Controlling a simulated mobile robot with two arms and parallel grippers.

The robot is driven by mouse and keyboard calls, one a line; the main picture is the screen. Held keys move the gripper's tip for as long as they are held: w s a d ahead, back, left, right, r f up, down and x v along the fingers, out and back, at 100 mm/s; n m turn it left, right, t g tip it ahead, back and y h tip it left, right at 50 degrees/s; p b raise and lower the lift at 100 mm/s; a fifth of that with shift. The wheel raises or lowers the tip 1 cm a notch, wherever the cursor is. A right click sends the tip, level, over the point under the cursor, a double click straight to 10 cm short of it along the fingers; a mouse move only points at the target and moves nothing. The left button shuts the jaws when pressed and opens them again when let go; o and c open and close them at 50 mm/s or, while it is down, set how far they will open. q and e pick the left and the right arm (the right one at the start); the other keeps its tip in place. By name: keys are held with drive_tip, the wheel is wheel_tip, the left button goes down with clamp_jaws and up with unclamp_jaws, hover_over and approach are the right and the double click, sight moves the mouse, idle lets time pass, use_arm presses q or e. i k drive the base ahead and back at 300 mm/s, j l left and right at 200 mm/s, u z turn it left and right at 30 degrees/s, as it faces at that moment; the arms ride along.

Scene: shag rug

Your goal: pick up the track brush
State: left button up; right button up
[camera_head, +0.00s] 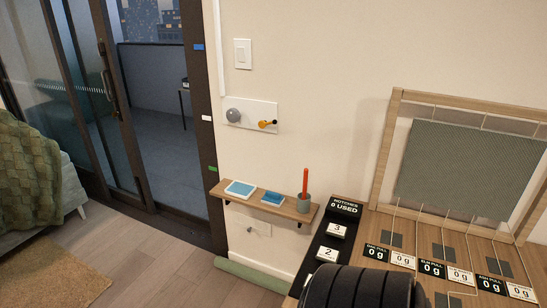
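A red upright handle (305,184) stands in a small grey cup (304,203) at the right end of a narrow wooden wall shelf (234,200). It may be the track brush; its lower end is hidden in the cup, so I cannot see any bristles. Neither of my grippers is in view.
A blue-and-white flat item (240,189) and a blue block (272,198) share the shelf. A wooden table (480,243) with labelled cards and a framed grey mesh panel (470,165) stands right. A sliding glass door (95,95) is left. A dark ribbed form covers the bottom edge.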

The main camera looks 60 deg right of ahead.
sight(305, 172)
drive_tip(key=i+z, duration=0.7)
drive_tip(key=i+j+z, duration=0.2)
drive_tip(key=i+z, duration=0.2)
